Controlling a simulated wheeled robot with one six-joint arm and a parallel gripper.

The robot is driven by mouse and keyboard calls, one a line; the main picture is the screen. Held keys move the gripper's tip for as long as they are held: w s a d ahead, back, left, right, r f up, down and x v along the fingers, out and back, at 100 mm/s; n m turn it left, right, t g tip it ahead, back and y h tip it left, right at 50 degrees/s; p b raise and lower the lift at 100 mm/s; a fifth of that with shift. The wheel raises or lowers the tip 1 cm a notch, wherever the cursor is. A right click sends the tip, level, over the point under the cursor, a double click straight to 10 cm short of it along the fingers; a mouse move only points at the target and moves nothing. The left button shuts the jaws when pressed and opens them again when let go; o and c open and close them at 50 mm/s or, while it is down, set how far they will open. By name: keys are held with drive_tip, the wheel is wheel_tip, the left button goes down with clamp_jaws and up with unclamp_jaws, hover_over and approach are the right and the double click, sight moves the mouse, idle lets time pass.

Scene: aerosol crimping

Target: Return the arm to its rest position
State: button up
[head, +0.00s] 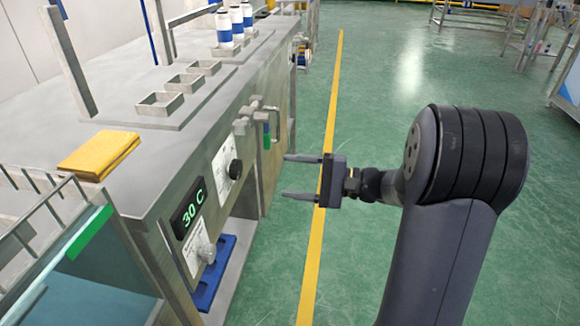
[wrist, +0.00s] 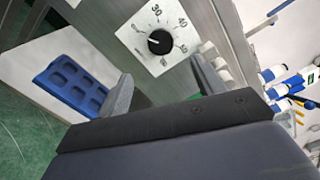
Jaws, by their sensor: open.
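My gripper (head: 285,175) is open and empty in the head view. Its two fingers point left toward the front panel of the steel bench, apart from it, over the green floor. My arm reaches in from the right side of the head view. In the wrist view the open fingers (wrist: 160,90) frame a black dial knob (wrist: 160,42) on a white scale plate. Nothing is between the fingers.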

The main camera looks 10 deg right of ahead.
sight(239, 170)
drive_tip(key=b+x, duration=0.3)
drive_tip(key=x, duration=0.8)
drive_tip(key=shift+d, duration=0.1)
drive_tip(key=shift+s, duration=0.1)
